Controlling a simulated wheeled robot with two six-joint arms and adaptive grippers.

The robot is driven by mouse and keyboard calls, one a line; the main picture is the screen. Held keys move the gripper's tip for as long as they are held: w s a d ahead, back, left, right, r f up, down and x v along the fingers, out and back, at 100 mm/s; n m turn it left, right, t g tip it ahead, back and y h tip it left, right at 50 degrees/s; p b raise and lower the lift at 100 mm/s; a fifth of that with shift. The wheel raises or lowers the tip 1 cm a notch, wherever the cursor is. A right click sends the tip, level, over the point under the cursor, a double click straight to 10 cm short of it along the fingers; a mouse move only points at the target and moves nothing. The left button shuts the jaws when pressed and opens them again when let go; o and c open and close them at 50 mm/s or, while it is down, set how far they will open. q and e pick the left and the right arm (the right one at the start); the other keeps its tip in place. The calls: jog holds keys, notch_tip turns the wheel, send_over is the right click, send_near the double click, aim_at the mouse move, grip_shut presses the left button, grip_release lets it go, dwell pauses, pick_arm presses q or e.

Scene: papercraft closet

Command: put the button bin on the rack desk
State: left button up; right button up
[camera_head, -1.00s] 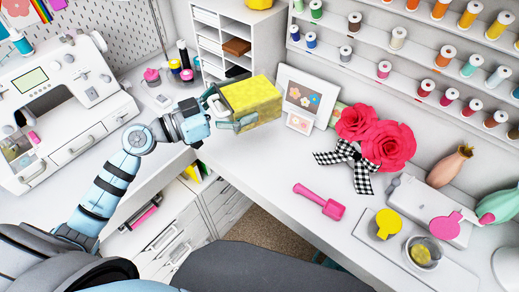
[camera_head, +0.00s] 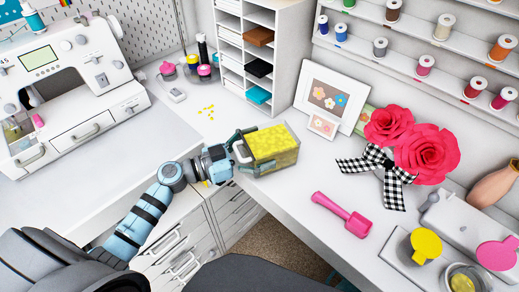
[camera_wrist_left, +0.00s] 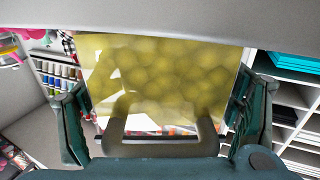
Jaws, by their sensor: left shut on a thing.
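The button bin (camera_head: 274,147) is a clear box filled with yellow buttons, with a pale handle at its left end. My left gripper (camera_head: 237,151) is shut on the handle end. In the left wrist view the bin (camera_wrist_left: 165,75) fills the middle between the two fingers (camera_wrist_left: 160,115), its handle nearest the wrist. The bin is at the inner corner of the white desk (camera_head: 275,190), in front of the cubby rack (camera_head: 268,19). I cannot tell whether its underside touches the desk. My right gripper is out of view.
Loose yellow buttons (camera_head: 209,109) lie on the desktop behind the bin. A framed flower picture (camera_head: 329,92), red paper roses (camera_head: 428,152) and a pink tool (camera_head: 343,214) are to the right. A sewing machine (camera_head: 70,90) stands left. Desk between bin and pink tool is clear.

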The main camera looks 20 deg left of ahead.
pick_arm(q)
jog(key=o, duration=1.4)
jog(key=shift+f, duration=0.1)
jog(key=o, duration=0.4)
jog(key=shift+s, duration=0.2)
jog(key=shift+c, duration=0.2)
jog(key=shift+w+r, duration=0.1)
jog(key=shift+r, duration=0.1)
jog(key=v, duration=1.2)
